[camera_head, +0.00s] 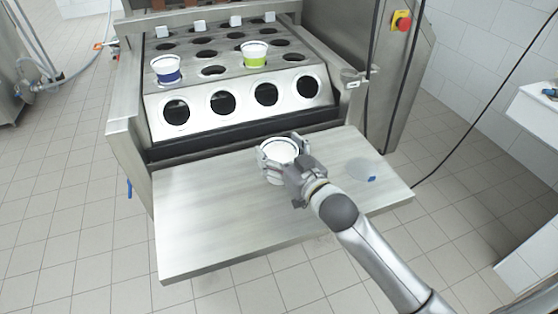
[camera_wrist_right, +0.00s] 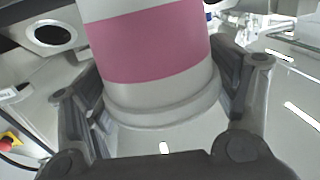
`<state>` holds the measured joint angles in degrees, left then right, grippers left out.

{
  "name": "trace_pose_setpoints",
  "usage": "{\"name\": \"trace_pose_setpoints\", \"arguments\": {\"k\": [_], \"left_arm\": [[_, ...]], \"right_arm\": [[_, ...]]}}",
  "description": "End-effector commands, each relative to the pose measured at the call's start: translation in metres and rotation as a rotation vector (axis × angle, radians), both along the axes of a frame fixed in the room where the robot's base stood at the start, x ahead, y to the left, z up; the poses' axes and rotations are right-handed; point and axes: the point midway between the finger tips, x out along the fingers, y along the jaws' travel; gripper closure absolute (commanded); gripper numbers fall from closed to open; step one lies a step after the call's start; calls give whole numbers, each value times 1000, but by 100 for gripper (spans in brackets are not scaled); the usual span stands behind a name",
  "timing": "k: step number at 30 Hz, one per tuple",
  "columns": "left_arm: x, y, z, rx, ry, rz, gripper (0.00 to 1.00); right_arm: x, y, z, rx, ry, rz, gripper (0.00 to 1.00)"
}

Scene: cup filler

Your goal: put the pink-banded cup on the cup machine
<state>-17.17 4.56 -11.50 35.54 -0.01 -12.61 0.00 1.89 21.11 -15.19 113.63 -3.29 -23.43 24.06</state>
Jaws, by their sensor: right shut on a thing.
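The pink-banded cup (camera_wrist_right: 150,50) fills the middle of the right wrist view, between the two fingers of my right gripper (camera_wrist_right: 165,105). In the head view the cup (camera_head: 279,151) shows as a white round rim above the machine's front shelf; its pink band is hidden there. My right gripper (camera_head: 285,160) is shut on the cup. The cup machine (camera_head: 240,80) stands behind it, with rows of round holes in a sloped metal plate. I cannot tell from the head view whether the cup touches the shelf. My left gripper is not in view.
A blue-banded cup (camera_head: 167,69) and a green-banded cup (camera_head: 254,54) sit in holes of the machine. The other front holes are empty. The metal shelf (camera_head: 210,220) is mostly bare, with a small blue thing (camera_head: 372,178) at its right. A black cable hangs at the right.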

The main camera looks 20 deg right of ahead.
Motion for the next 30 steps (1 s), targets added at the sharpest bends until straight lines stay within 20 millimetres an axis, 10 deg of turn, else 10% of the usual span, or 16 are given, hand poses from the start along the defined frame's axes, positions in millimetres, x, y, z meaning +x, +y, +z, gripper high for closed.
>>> {"name": "trace_pose_setpoints", "arguments": {"k": [21, 22, 30], "left_arm": [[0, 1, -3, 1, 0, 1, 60], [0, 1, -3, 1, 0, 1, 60], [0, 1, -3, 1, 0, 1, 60]], "right_arm": [[6, -1, -40, 1, -3, 1, 54], [6, -1, -41, 0, 0, 1, 19], [6, -1, -41, 0, 0, 1, 0]]}}
